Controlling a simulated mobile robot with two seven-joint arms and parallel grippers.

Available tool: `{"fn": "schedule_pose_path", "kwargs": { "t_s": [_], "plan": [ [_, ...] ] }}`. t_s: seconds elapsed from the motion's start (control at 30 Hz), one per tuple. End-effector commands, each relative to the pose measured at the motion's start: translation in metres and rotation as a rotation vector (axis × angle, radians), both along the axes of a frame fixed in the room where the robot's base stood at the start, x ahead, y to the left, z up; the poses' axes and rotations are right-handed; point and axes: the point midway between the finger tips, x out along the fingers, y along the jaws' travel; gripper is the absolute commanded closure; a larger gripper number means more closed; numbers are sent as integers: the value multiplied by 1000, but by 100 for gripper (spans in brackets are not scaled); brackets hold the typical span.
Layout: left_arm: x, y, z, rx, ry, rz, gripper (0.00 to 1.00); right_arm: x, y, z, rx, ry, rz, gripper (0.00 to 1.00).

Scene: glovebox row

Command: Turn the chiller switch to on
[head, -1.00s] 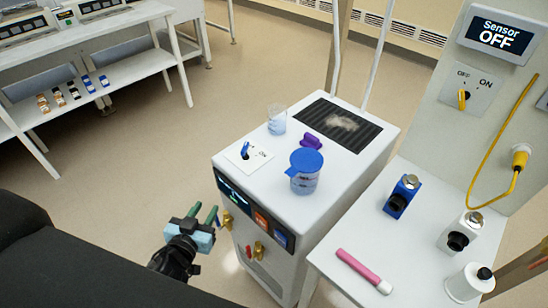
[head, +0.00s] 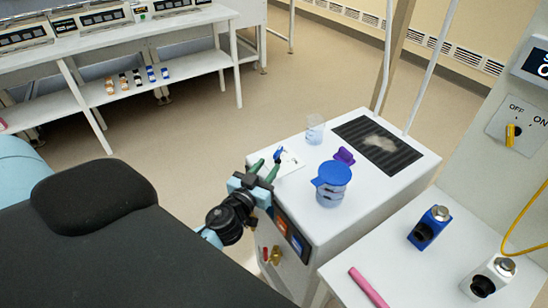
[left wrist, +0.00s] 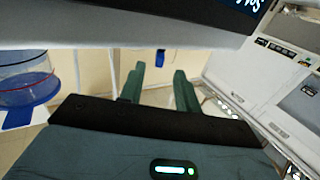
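The chiller (head: 330,222) is a white cabinet with a dark front panel. Its switch, a small blue lever (head: 278,154), stands on a white label plate (head: 291,162) on the cabinet top, partly hidden by my fingers. I cannot read the lever's setting now. My left gripper (head: 266,168) has its two green fingers apart with nothing between them, at the cabinet's near left edge, close to the lever. In the left wrist view, the gripper (left wrist: 158,87) is open too, and a small blue piece, seemingly the lever (left wrist: 160,58), shows beyond the fingertips. My right gripper is not in view.
A blue-lidded beaker (head: 332,188), a purple object (head: 344,156), a clear beaker (head: 315,130) and a dark grille (head: 385,144) are on the chiller top. A side table (head: 400,268) with a blue device (head: 430,228) stands at the right. Floor behind the chiller is clear.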

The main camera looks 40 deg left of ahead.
Motion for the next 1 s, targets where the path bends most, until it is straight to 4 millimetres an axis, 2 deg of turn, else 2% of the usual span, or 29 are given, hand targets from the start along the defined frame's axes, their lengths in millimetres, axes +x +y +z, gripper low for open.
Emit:
{"fn": "schedule_pose_path", "kwargs": {
  "t_s": [0.1, 0.3, 0.5, 0.73, 1.0],
  "plan": [
    [19, 3, 3, 2, -4, 0, 67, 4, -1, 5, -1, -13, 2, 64],
    [41, 5, 1, -1, -1, 0, 67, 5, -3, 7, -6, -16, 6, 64],
    [49, 6, 0, 0, 1, 0, 67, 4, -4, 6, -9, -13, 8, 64],
    [49, 6, 0, -1, 1, 0, 67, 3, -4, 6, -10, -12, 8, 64],
    [49, 6, 0, -1, 1, 0, 100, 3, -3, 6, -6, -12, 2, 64]
  ]
}}
